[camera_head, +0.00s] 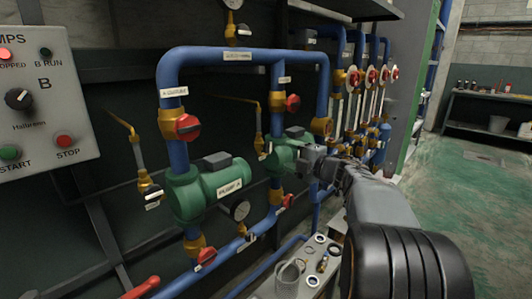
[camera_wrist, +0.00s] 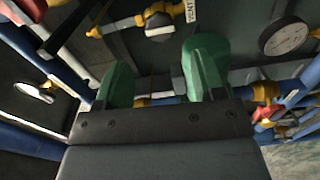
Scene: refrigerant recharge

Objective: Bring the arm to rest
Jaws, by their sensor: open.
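My gripper (camera_head: 312,162) is at the end of my arm, which reaches in from the lower right in the head view. It overlaps the right-hand green pump (camera_head: 284,158) in the picture; I cannot tell whether they touch. In the wrist view my gripper (camera_wrist: 158,68) shows two green fingers standing well apart. Nothing is held between them, and pipework shows through the gap. A round gauge (camera_wrist: 286,36) is to the right of the fingers and a red-handled valve (camera_wrist: 268,114) is below it.
Blue pipes (camera_head: 215,53) carry red-knobbed valves and another green pump (camera_head: 212,188). A grey control box (camera_head: 45,95) hangs at left. A small table (camera_head: 262,291) with loose parts stands below my arm. Open green floor (camera_head: 455,185) lies to the right, before a workbench (camera_head: 490,98).

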